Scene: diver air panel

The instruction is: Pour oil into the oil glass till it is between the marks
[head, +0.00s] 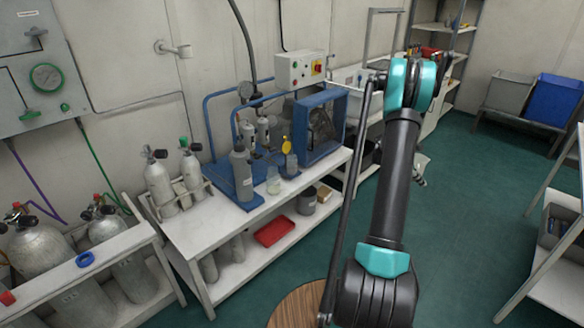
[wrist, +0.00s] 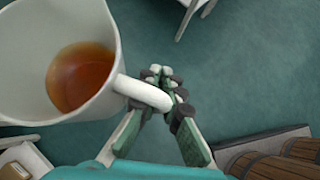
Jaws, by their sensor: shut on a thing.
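A white jug (wrist: 105,98) with amber oil (wrist: 80,77) in its bottom fills the left of the wrist view. My gripper (wrist: 160,74) is shut on the jug's handle (wrist: 143,92). In the head view my gripper (head: 420,172) is mostly hidden behind my arm, out over the floor to the right of the bench; a pale bit of the jug (head: 421,160) may show there. The blue-framed compressor unit (head: 318,125) stands on the bench, with a yellow round part (head: 286,145) on a grey piece at its left. I cannot make out the oil glass or its marks for certain.
The white bench (head: 225,213) carries grey cylinders (head: 241,172) and a small clear jar (head: 273,181). A red tray (head: 274,231) lies on its lower shelf. A round wooden top (head: 297,305) is near me. Green floor (head: 465,220) is free to the right.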

